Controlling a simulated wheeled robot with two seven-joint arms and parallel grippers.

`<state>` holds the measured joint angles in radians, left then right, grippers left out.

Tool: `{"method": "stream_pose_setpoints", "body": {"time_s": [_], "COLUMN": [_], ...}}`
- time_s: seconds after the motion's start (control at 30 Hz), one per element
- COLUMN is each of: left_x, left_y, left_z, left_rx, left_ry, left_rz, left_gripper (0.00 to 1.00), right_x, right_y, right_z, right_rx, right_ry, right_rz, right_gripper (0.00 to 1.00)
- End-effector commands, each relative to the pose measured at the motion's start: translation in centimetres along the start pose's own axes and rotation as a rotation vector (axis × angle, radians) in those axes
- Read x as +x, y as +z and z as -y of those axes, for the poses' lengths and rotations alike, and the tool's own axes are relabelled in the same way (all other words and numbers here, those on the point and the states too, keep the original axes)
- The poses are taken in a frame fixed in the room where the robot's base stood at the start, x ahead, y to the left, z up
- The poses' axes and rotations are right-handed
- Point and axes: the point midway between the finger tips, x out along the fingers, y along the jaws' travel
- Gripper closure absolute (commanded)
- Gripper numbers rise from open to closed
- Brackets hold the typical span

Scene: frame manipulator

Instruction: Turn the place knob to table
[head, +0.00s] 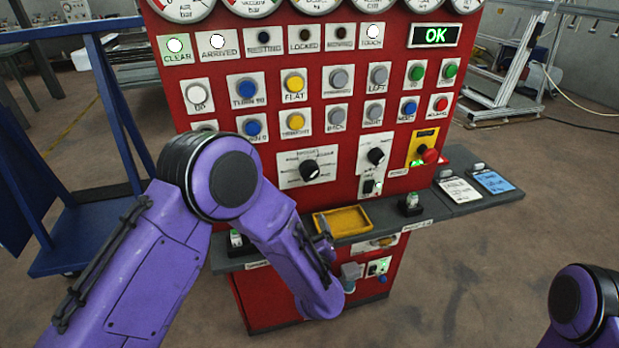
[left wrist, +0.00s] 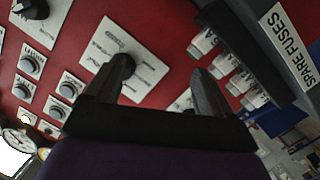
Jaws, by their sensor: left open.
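A red control panel (head: 270,130) stands ahead. In the head view it carries a large dark rotary knob (head: 308,171) on a white plate and a second dark knob (head: 376,156) to its right. Their lettering is too small to tell which is the place knob. My left gripper (left wrist: 162,72) is open in the left wrist view. One finger overlaps a dark knob (left wrist: 122,63) on a white plate; contact cannot be told. Another dark knob (left wrist: 34,8) is at the upper left there. My right gripper is out of view.
A grey ledge (head: 445,210) crosses the panel below the knobs, with a yellow tray (head: 345,221) on it. A blue cart (head: 90,225) stands left. Open floor lies to the right.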

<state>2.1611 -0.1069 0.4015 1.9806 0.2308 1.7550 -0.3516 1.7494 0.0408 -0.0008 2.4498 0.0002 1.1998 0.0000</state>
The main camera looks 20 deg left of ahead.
Motion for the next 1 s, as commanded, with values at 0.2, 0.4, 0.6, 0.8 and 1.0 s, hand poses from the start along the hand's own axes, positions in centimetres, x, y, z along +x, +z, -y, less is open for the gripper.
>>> {"method": "stream_pose_setpoints", "body": {"time_s": [0.2,0.4,0.6,0.8,1.0], "left_x": [0.6,4.3,8.5,10.5,10.7], "left_y": [-5.2,-6.1,-6.8,-6.9,-6.9], "left_z": [-7.3,-7.4,-7.3,-7.3,-7.2], "left_rx": [-0.152,-0.154,-0.151,-0.15,-0.149], "left_ry": [0.015,0.01,0.013,0.014,0.016], "left_rz": [-0.181,-0.182,-0.181,-0.18,-0.179], "left_gripper": [0.17,0.17,0.17,0.17,0.17], "right_x": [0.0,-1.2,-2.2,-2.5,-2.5], "right_y": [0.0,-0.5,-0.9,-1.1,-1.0], "right_z": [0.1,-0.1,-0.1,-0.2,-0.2], "right_rx": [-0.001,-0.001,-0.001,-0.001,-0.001], "right_ry": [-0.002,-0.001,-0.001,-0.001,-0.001], "right_rz": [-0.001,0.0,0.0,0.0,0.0], "right_gripper": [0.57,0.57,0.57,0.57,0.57]}}
